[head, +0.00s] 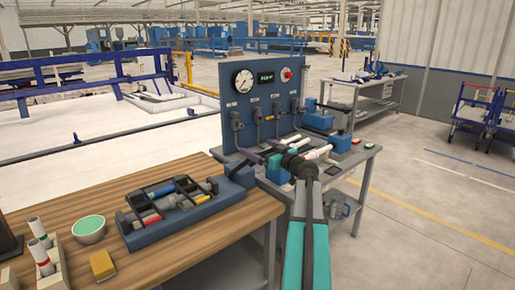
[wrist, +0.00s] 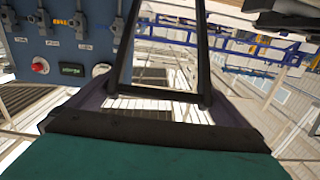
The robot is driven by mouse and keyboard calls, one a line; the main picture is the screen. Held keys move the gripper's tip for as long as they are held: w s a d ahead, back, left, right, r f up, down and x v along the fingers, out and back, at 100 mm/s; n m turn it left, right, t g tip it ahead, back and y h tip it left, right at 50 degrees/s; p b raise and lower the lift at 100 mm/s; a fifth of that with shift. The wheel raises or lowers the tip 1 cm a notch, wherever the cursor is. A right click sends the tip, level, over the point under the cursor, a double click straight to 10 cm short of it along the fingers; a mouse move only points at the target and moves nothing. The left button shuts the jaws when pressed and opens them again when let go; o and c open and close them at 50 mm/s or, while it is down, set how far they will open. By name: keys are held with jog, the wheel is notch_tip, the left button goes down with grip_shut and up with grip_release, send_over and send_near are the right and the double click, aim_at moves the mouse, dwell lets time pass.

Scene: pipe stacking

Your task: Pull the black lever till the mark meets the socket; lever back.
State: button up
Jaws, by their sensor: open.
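My gripper (head: 260,152) is open and reaches left over the near side of the grey workbench (head: 352,160), in front of the blue panel. Its dark fingers stand apart, and I see nothing held between them. In the wrist view the gripper's teal body fills the bottom, with dark bars rising above it. A white pipe (head: 319,152) lies on the bench just right of my wrist. I cannot pick out the black lever, the mark or the socket for sure; my gripper and arm cover part of that area.
The upright blue panel (head: 215,95) carries a gauge (head: 244,79), a red button (head: 286,74) and several valves. It appears upside down in the wrist view (wrist: 62,62). A wooden table (head: 190,255) with a blue parts tray (head: 150,238) and a bowl (head: 89,229) stands at the left.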

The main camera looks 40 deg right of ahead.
jog(key=shift+w, duration=0.35)
